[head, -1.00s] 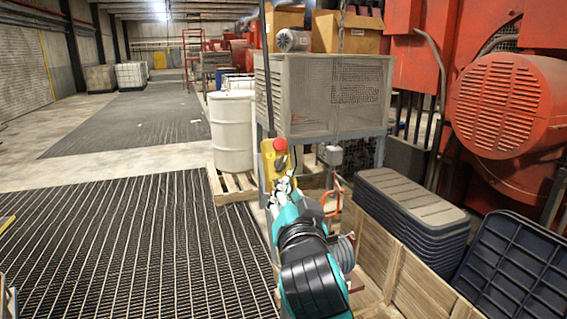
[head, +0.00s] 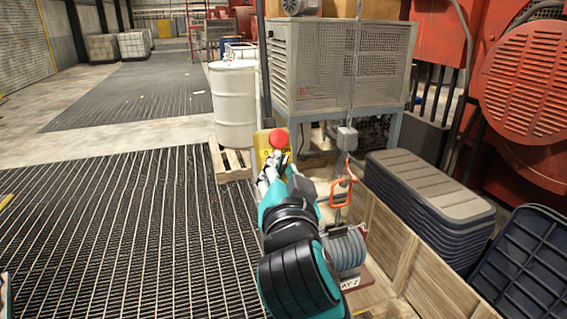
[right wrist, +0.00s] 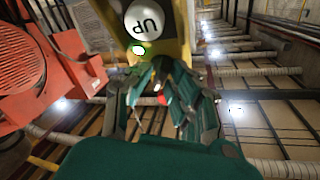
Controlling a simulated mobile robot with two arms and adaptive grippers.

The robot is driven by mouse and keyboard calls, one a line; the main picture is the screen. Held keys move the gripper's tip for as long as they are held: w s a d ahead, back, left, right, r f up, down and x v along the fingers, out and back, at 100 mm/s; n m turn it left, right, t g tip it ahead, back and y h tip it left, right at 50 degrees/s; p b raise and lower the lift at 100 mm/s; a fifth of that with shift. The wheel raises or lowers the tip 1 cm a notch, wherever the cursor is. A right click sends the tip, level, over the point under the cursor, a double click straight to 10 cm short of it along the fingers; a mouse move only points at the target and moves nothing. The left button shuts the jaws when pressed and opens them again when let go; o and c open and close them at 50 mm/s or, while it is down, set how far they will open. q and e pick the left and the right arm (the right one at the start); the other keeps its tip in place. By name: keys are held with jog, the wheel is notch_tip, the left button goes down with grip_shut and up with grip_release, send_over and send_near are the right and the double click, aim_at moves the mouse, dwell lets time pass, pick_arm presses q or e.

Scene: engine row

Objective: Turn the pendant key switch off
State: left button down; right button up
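The yellow pendant (head: 260,143) with a red mushroom button (head: 279,138) hangs in front of the mesh-sided cabinet in the head view. My right gripper (head: 268,172) is at its lower front, and my arm hides part of it. In the right wrist view the pendant (right wrist: 176,47) shows close up, with a white "UP" button (right wrist: 144,19) and a lit green lamp (right wrist: 138,49). My right gripper (right wrist: 163,82) points at the pendant just below that lamp. Its fingertips are close together, but I cannot tell what lies between them. I cannot make out the key switch. My left gripper is out of view.
A white drum (head: 234,108) on a pallet stands behind the pendant. A mesh-sided cabinet (head: 340,68) on legs stands behind to the right. An orange hook (head: 341,192) and a grey coil (head: 345,250) are right of my arm. The grated floor at left is clear.

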jog(key=shift+s, duration=0.2)
grip_shut()
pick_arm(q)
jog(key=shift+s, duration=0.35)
pick_arm(e)
jog(key=shift+r, duration=0.1)
